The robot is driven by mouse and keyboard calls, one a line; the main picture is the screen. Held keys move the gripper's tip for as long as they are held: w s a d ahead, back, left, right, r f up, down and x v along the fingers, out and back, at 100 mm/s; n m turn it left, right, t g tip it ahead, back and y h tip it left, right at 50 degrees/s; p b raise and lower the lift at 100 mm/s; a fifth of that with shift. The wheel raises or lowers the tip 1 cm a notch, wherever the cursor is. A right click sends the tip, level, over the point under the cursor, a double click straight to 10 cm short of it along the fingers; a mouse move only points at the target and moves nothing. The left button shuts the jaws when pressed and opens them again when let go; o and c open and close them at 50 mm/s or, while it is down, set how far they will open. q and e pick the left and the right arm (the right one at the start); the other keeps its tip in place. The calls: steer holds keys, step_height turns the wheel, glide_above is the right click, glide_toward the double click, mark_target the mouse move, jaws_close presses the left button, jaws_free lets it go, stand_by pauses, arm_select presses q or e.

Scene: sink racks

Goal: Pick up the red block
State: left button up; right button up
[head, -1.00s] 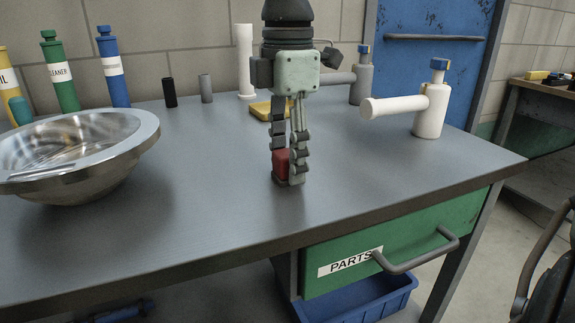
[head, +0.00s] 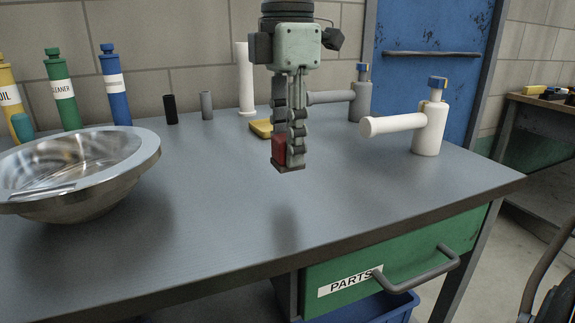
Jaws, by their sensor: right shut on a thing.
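The red block (head: 279,150) is held between the fingertips of my right gripper (head: 287,158). The fingers point down and are shut on the block, partly hiding it. The block is in the air above the grey tabletop (head: 230,240), and a soft shadow lies on the top below it. My left gripper is not in the head view.
A metal bowl (head: 50,200) stands at the left, with bottles (head: 60,90) behind it. A yellow object (head: 260,129) lies behind my gripper. White (head: 430,128) and grey (head: 360,100) faucet-like pieces stand to the right. The tabletop's front middle is clear.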

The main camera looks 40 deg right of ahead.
step_height(320, 180, up, 7)
steer(key=shift+f+p, duration=0.1)
steer(key=shift+p, duration=0.2)
arm_select(q)
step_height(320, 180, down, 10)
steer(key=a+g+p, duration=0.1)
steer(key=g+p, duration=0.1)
steer(key=p, duration=0.1)
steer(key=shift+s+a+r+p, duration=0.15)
steer(key=shift+p, duration=0.2)
arm_select(e)
step_height(320, 180, up, 16)
steer(key=shift+f, duration=0.1)
steer(key=o, duration=0.6)
steer(key=shift+c, duration=0.2)
steer(key=c, duration=0.4)
